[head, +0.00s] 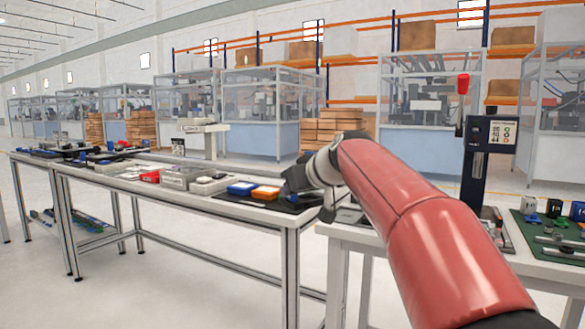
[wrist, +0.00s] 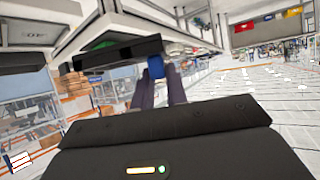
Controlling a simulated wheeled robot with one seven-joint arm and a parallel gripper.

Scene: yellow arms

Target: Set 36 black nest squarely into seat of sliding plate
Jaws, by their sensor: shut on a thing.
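My gripper (head: 294,180) is at the right end of the long table in the head view, small and dark there. In the wrist view my gripper (wrist: 160,84) has two dark fingers close together, reaching toward a black block with a long flat face (wrist: 120,54). I take this block to be the black nest, held at the fingertips; the grip itself is hard to make out. A small blue patch (wrist: 156,70) shows by the fingertips. The sliding plate and its seat cannot be made out; my red arm hides part of the right table.
The right table (head: 540,273) holds a black press column (head: 486,165) with a red knob and a green mat. A gap separates the tables.

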